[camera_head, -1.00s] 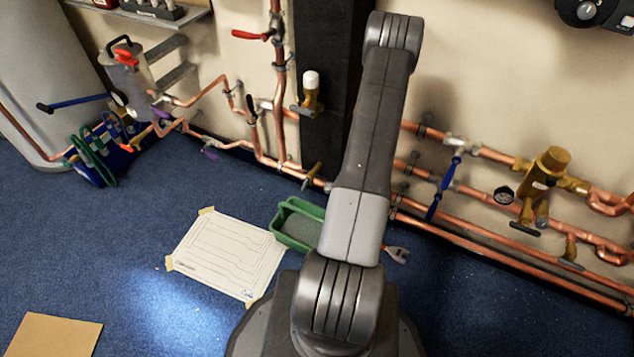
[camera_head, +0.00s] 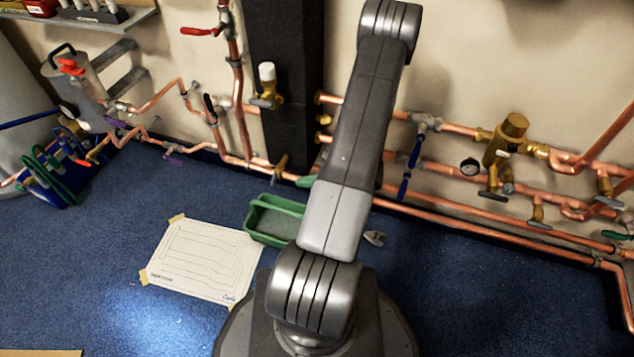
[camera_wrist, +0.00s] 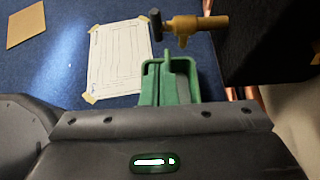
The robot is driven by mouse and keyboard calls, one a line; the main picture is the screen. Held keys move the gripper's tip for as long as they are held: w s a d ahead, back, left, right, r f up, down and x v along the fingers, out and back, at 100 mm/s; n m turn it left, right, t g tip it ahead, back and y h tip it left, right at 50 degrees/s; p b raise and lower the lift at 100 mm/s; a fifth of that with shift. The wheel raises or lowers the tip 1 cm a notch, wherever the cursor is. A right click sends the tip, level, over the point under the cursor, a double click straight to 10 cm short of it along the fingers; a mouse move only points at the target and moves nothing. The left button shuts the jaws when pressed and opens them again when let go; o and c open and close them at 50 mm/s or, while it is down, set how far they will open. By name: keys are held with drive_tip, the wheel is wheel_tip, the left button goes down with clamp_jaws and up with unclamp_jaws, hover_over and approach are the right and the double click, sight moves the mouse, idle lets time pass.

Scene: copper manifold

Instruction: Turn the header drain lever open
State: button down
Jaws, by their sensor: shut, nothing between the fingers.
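No lever is labelled, so I cannot tell for sure which one is the header drain lever. A small brass drain-type valve (camera_head: 280,168) sits low by the foot of the dark column. In the wrist view a brass valve (camera_wrist: 190,25) with a dark handle (camera_wrist: 156,24) shows beyond the green tray; it may be the same one. My gripper (camera_wrist: 172,70) appears shut and empty in the wrist view, hard to separate from the green tray behind it. It is apart from the valve. In the head view my arm hides most of it.
A green tray (camera_head: 262,224) and a taped paper sheet (camera_head: 205,260) lie on the blue floor. Copper pipes with blue levers (camera_head: 415,150), a red lever (camera_head: 202,31) and a brass mixing valve (camera_head: 505,140) line the wall. The dark column (camera_head: 285,60) stands behind my arm.

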sight(276, 178)
drive_tip(key=a, duration=0.1)
drive_tip(key=w+a, duration=0.1)
drive_tip(key=a, duration=0.1)
drive_tip(key=w+a+b, duration=0.1)
drive_tip(key=a, duration=0.1)
drive_tip(key=shift+a+f, duration=0.1)
drive_tip(key=shift+a, duration=0.15)
